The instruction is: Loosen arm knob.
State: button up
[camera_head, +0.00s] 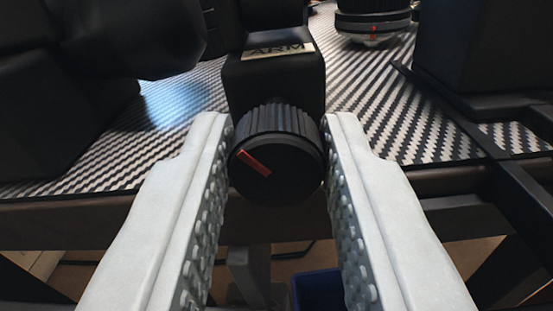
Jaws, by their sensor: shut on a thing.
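The arm knob (285,170) is a black ribbed round knob with a red mark on its face. The mark slants from upper left to lower right. The knob sits on the front of a black block with a label reading ARM (277,50). My gripper (278,140) has two pale fingers with studded inner faces. It is shut on the knob, one finger at its left side and one at its right. The far fingertips reach the knob's ribbed rim.
A striped black-and-white tabletop (375,105) lies behind, with its dark front edge below the knob. A lens-like black part (372,22) with a red mark stands at the back right. Large black equipment (130,40) is at upper left. A blue bin (318,289) is below the table.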

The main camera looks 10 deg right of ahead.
jog(key=n, duration=0.5)
jog(key=shift+n, duration=0.3)
jog(key=shift+a+n, duration=0.1)
jog(key=shift+n, duration=2.2)
jog(key=shift+f, duration=0.1)
jog(key=o, duration=0.7)
jog(key=v, duration=1.7)
jog(key=shift+s+a, duration=0.1)
jog(key=shift+s, duration=0.15)
